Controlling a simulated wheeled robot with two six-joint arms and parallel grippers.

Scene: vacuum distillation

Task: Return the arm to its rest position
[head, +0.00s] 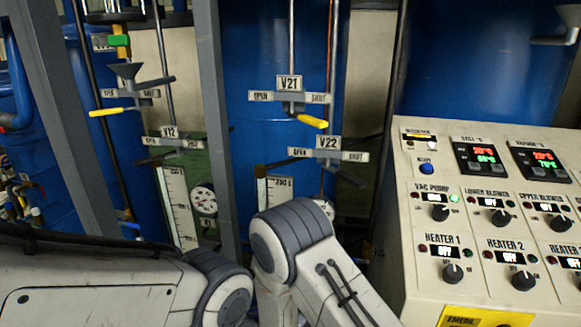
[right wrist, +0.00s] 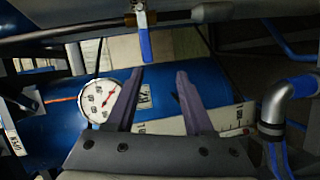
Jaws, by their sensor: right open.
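My right gripper (right wrist: 160,73) shows in the right wrist view, its two dark fingers apart with nothing held between them. Behind the fingers are a blue cylinder (right wrist: 57,105), a round white gauge (right wrist: 99,101) with a red needle, and a white scale strip (right wrist: 228,119). Whether the fingers touch any of these cannot be told. In the head view, white and grey arm links of mine fill the lower left and bottom middle, and no gripper shows there. My left gripper is in neither view.
The control panel (head: 408,268) stands at the right in the head view. A blue-handled valve (right wrist: 145,45) and a silver elbow pipe (right wrist: 275,103) surround the gripper.

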